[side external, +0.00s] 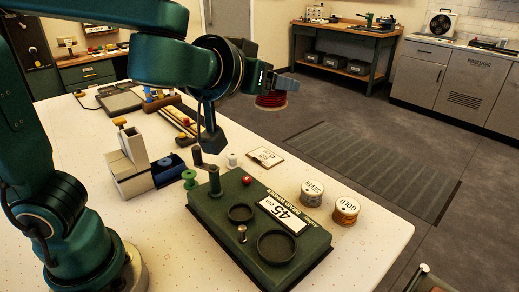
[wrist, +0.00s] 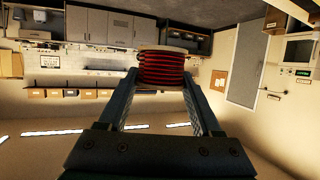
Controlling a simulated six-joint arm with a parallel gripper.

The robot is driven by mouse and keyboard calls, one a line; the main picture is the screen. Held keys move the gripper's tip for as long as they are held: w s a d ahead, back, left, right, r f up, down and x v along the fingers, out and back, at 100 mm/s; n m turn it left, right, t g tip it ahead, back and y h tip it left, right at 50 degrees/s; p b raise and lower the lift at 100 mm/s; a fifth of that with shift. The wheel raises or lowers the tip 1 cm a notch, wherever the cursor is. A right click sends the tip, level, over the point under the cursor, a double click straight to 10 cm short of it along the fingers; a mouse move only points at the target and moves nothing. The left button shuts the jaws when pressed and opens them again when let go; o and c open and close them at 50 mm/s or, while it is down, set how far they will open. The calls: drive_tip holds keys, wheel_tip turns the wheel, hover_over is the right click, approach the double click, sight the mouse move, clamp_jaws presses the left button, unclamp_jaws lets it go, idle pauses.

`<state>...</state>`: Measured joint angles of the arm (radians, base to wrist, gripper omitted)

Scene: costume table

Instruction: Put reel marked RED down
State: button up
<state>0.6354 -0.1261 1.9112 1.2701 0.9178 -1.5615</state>
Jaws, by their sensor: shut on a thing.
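My gripper (side external: 284,88) is shut on a reel wound with red cord (side external: 271,100). It holds the reel in the air, well above the table and toward its far edge. In the wrist view the red reel (wrist: 162,69) sits between the two fingers of my gripper (wrist: 160,85). Its pale flange shows, but I see no lettering on it. Two other reels, marked SILVER (side external: 312,191) and GOLD (side external: 345,209), stand on the white table (side external: 375,245) near its right edge.
A green block (side external: 262,225) with a 45 cm label, an upright post and round recesses lies on the table. A small card (side external: 265,157), a green spool (side external: 189,179), a blue tray (side external: 168,170) and a pale block stand behind and left. The table's front right corner is clear.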

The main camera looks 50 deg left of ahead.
drive_tip(key=w+n+g+y, duration=0.2)
drive_tip(key=w+n+y, duration=0.1)
drive_tip(key=w+y, duration=0.15)
drive_tip(key=n+g+y, duration=0.4)
drive_tip(key=n+g, duration=0.2)
drive_tip(key=n, duration=0.1)
hover_over(284, 181)
drive_tip(key=shift+f, duration=12.4)
drive_tip(key=shift+f, duration=0.65)
drive_tip(key=o, duration=1.5)
drive_tip(key=shift+c, duration=0.2)
